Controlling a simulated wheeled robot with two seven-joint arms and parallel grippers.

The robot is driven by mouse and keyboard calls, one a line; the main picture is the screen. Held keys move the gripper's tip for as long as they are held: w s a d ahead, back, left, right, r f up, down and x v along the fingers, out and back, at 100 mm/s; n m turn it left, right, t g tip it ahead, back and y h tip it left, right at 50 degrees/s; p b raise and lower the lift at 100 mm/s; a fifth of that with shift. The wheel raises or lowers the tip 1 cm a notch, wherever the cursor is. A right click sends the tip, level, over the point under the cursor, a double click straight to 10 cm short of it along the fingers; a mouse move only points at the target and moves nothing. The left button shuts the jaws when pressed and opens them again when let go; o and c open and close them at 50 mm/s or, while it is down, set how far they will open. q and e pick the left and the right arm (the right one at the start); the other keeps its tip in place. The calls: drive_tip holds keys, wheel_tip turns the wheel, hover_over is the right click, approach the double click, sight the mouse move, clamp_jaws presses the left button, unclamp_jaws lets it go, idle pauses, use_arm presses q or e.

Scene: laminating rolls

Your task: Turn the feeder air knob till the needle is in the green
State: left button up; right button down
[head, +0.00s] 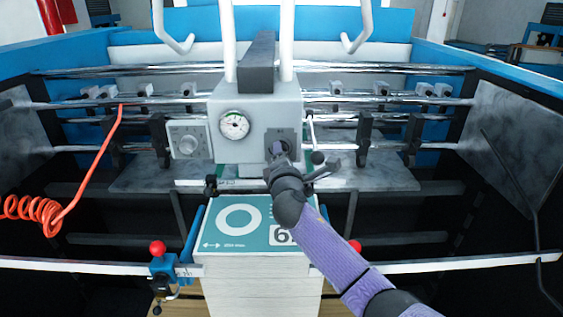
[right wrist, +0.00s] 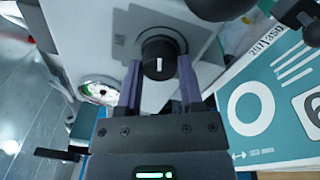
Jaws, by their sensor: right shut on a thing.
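The black air knob (right wrist: 158,58) with a white mark sits on the front of the grey feeder box (head: 258,105). My right gripper (right wrist: 159,70) is shut on the knob, one finger on each side of it. In the head view my right gripper (head: 277,149) covers most of the knob. The round pressure gauge (head: 234,125) is on the same box, left of the knob. It also shows at a slant in the right wrist view (right wrist: 100,91). Its face has some green, but the needle is too small to read surely. My left gripper is not in view.
A grey box with a dial (head: 188,139) is left of the gauge. A black-knobbed lever (head: 317,157) stands close right of my gripper. A paper stack (head: 235,222) with a teal top sheet lies below. A coiled orange hose (head: 38,210) hangs at left.

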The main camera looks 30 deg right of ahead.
drive_tip(key=m+h+b, duration=0.1)
drive_tip(key=m+b, duration=0.5)
drive_tip(key=m, duration=0.6)
drive_tip(key=shift+f+m, duration=0.15)
drive_tip(key=shift+m, duration=0.15)
idle(0.4)
drive_tip(key=shift+c, duration=1.2)
unclamp_jaws()
drive_tip(key=shift+s+a, duration=0.1)
drive_tip(key=v, duration=0.9)
drive_tip(key=shift+s+a+b, duration=0.25)
drive_tip(key=shift+b, duration=0.05)
